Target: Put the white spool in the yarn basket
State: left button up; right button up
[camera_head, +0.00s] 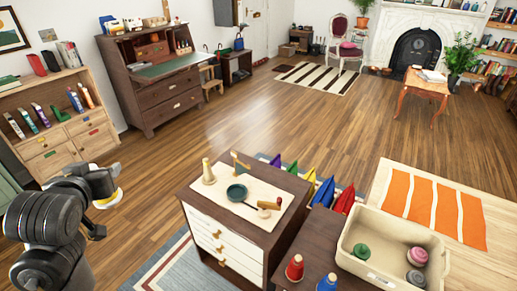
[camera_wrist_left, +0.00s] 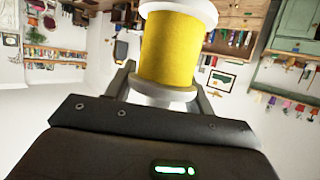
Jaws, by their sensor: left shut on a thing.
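My left gripper (camera_head: 104,188) is at the left of the head view, raised over the floor, well away from the basket. It is shut on a spool with white end flanges and yellow thread; the left wrist view shows this spool (camera_wrist_left: 177,48) between the fingers (camera_wrist_left: 165,85). In the head view only pale parts of the spool (camera_head: 110,201) show beside the dark gripper. A cream basket (camera_head: 367,217) stands on the brown furniture at the lower right, with a green spool (camera_head: 361,251) and pinkish and dark grey ones (camera_head: 417,256) inside. My right gripper is not in view.
A red cone spool (camera_head: 295,267) and a blue one (camera_head: 327,283) stand left of the basket. A white-drawered cabinet (camera_head: 222,242) bears a pan (camera_head: 236,193) and a cream cone (camera_head: 208,172). A bookshelf (camera_head: 60,125) stands behind my left arm. The middle floor is clear.

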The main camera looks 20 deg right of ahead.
aim_at(358, 238)
jog(key=u, duration=0.3)
jog(key=k, duration=1.65)
jog(key=z, duration=2.05)
jog(key=i, duration=0.5)
jog(key=u, duration=0.05)
